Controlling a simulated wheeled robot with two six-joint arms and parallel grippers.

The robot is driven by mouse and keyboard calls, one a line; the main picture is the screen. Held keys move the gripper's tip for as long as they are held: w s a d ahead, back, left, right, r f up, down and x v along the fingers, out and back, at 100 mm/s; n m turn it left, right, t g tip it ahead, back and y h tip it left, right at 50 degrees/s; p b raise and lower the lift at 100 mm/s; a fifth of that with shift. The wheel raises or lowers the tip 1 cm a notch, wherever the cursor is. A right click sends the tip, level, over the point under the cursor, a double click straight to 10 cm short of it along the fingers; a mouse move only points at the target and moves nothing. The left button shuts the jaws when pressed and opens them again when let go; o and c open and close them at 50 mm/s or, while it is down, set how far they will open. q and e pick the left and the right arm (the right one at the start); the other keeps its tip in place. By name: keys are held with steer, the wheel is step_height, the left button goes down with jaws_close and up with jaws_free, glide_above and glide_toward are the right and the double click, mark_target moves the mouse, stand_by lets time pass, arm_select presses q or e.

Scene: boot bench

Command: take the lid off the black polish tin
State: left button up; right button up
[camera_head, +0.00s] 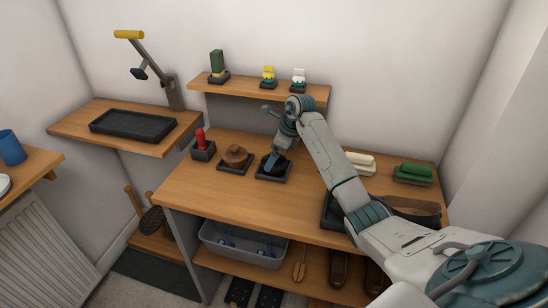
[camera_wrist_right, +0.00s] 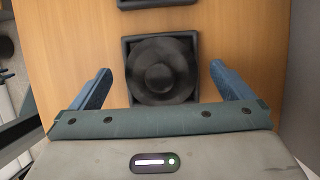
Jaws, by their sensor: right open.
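The black polish tin (camera_wrist_right: 162,82) sits in a square black holder (camera_head: 272,179) on the bench top. In the right wrist view it shows from above as a dark round top with a raised round middle. My right gripper (camera_wrist_right: 161,68) is open, with one finger on each side of the tin and a gap on both sides. In the head view my right arm reaches over the bench and its gripper partly covers the tin. My left gripper is not in view.
A brown tin (camera_head: 236,156) on a holder and a red-topped item (camera_head: 200,142) stand left of the black tin. A shelf (camera_head: 260,90) with small items runs behind. White (camera_head: 360,160) and green (camera_head: 413,171) brushes lie right.

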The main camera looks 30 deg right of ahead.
steer(key=shift+w+a+f, duration=0.1)
steer(key=shift+w+f, duration=0.05)
steer(key=shift+f, duration=0.4)
steer(key=c, duration=0.9)
steer(key=shift+r, duration=0.1)
